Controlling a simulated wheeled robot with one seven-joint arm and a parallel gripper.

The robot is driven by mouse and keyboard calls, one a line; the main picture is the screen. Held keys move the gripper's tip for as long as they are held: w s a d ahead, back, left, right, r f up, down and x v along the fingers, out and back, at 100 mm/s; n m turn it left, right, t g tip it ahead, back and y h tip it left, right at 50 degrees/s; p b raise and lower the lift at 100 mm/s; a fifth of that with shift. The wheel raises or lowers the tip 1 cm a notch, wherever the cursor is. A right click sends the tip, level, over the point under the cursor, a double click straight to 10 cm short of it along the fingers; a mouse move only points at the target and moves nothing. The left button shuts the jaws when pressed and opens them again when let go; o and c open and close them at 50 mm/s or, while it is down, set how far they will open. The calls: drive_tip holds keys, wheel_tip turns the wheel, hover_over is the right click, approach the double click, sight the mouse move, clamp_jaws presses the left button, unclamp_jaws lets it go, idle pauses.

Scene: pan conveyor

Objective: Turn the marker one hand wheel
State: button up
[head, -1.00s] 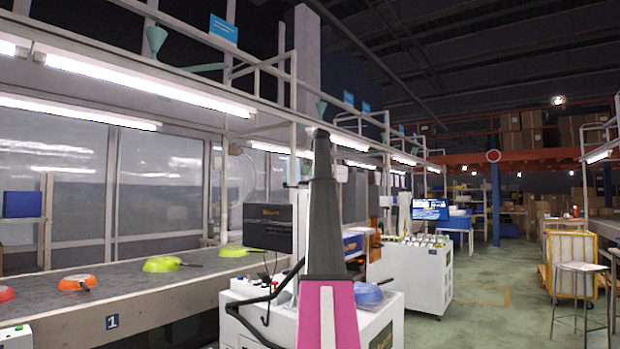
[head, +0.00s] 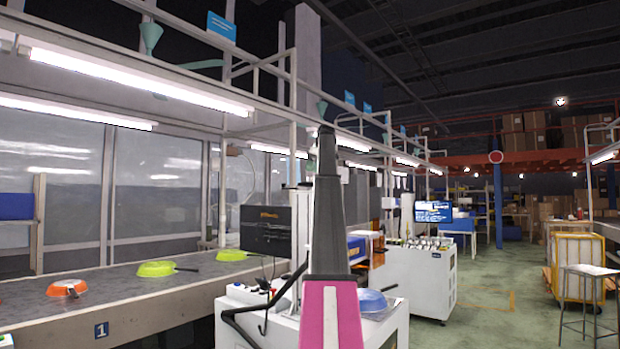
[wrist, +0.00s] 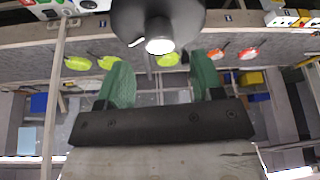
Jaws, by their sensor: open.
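No hand wheel can be clearly made out in the head view. A blue marker plate with a 1 (head: 101,330) is on the conveyor's side at lower left. In the wrist view my gripper (wrist: 158,74) shows two green fingers spread wide apart, with nothing held between them. A large dark round thing with a bright, shiny centre (wrist: 158,20) is at the top of the wrist view, beyond the fingertips; I cannot tell whether it is the wheel. My gripper is not visible in the head view, only my pink and dark arm.
The conveyor (head: 140,310) runs along the left and carries an orange pan (head: 67,288) and a green pan (head: 155,268). A white machine with a dark screen (head: 265,230) stands behind my arm. The green floor on the right is open before a stool (head: 590,272).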

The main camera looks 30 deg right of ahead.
drive_tip(key=x, duration=0.4)
drive_tip(key=shift+f, duration=0.1)
drive_tip(key=shift+c, duration=0.2)
drive_tip(key=c, duration=0.9)
drive_tip(key=shift+m, duration=0.4)
drive_tip(key=m+h, duration=0.1)
drive_tip(key=m, duration=0.2)
drive_tip(key=shift+m+t+h, duration=0.3)
drive_tip(key=shift+t+h, duration=0.1)
drive_tip(key=shift+a+m+h, duration=0.1)
drive_tip(key=shift+m+h, duration=0.7)
drive_tip(key=shift+m, duration=1.4)
